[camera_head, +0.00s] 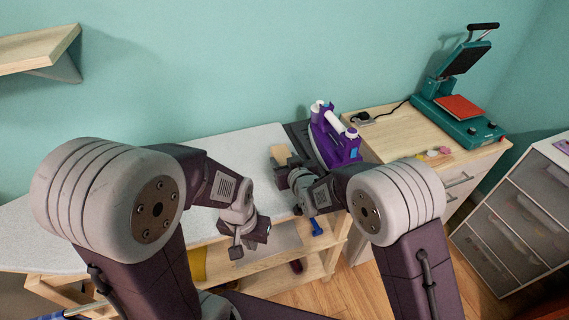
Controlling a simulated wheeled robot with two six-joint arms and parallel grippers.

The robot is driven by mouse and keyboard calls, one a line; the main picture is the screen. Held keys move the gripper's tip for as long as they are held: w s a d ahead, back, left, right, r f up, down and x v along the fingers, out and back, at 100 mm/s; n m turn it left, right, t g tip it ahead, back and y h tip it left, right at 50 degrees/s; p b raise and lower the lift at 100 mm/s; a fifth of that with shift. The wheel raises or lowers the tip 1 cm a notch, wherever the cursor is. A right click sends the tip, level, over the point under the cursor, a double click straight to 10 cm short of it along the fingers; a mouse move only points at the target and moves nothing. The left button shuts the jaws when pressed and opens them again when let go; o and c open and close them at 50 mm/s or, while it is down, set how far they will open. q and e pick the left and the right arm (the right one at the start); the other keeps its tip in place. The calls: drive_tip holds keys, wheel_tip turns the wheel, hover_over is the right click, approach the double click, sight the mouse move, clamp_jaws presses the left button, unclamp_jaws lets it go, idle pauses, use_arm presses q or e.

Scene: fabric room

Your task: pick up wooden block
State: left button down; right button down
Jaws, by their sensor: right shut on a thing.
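The wooden block (281,154) is a pale tan piece near the right end of the grey-topped table, just left of the iron. My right gripper (287,168) is shut on the block, covering its lower part. I cannot tell whether the block touches the table top. My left gripper (248,244) hangs lower down, in front of the table's front edge and away from the block. It looks empty, but its finger gap is unclear.
A purple and white iron (335,137) stands close right of the block on a dark rest. A wooden cabinet (385,127) carries a teal heat press (455,115). A grey drawer unit (515,215) stands at right. The grey table top (235,150) looks clear behind my arms.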

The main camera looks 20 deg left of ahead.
sight(284, 158)
wheel_tip(284, 158, up, 10)
drive_tip(key=shift+p, duration=0.8)
